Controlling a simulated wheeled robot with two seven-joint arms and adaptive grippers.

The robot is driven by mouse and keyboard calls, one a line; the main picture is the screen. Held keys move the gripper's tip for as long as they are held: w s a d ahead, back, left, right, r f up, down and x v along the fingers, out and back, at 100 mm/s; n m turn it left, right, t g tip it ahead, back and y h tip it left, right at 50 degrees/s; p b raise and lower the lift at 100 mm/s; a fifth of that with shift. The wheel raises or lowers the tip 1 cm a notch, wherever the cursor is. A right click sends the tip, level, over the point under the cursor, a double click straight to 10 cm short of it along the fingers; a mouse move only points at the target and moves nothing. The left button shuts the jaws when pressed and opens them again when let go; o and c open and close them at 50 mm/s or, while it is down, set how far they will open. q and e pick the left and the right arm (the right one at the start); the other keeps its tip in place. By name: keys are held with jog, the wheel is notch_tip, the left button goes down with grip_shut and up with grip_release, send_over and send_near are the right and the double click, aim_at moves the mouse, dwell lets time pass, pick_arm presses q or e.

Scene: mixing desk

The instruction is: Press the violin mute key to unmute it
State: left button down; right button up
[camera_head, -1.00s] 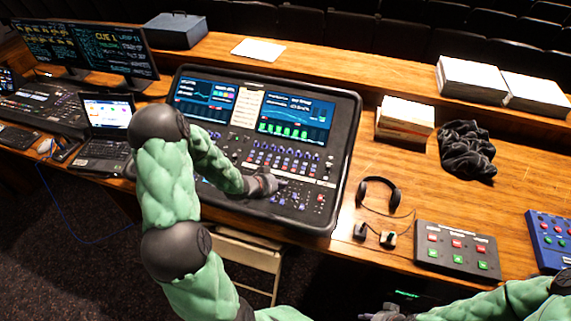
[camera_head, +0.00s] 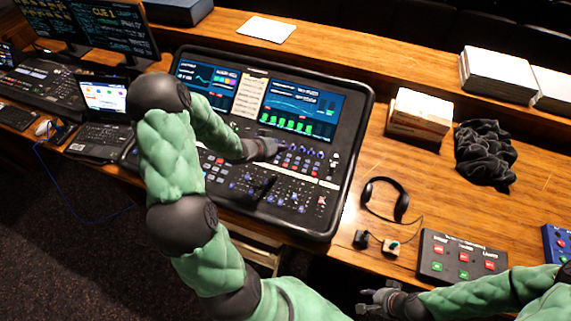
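The mixing desk (camera_head: 348,108) is a black console with lit screens on its upper half and rows of small keys and knobs below. My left gripper (camera_head: 274,149) is over the middle of the console, by the rows of coloured keys. Its fingers are small and dark against the panel, so I cannot tell whether they are open or whether they touch a key. The violin mute key cannot be told apart from the other keys, and my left arm hides part of the panel's left side. My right gripper (camera_head: 366,303) is low in the picture, in front of the desk edge, away from the console.
Headphones (camera_head: 401,205) with a cable lie right of the console. A dark button box (camera_head: 432,257) stands at the front right. A paper stack (camera_head: 419,112) and a crumpled black cloth (camera_head: 484,152) lie behind. A laptop (camera_head: 101,136) is on the left.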

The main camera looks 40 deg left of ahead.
aim_at(288, 161)
pick_arm(q)
jog(key=f+b, duration=0.4)
jog(key=f, duration=0.1)
jog(key=f+b, duration=0.2)
jog(key=shift+w+f+b, duration=0.2)
jog(key=shift+w+b, duration=0.15)
jog(key=shift+b, duration=0.05)
jog(key=shift+w+a+f+b, duration=0.1)
jog(key=shift+a+f+b, duration=0.05)
jog(key=shift+f+b, duration=0.4)
jog(key=shift+f, duration=0.1)
dwell(0.7)
jog(key=shift+f, duration=0.4)
jog(key=shift+f, duration=0.2)
dwell(0.4)
jog(key=shift+r, duration=0.15)
jog(key=shift+r+p, duration=0.5)
jog(key=shift+r, duration=0.05)
jog(key=shift+r, duration=0.1)
jog(key=r+p, duration=0.4)
jog(key=shift+s+r+p, duration=0.3)
jog(key=shift+r, duration=0.1)
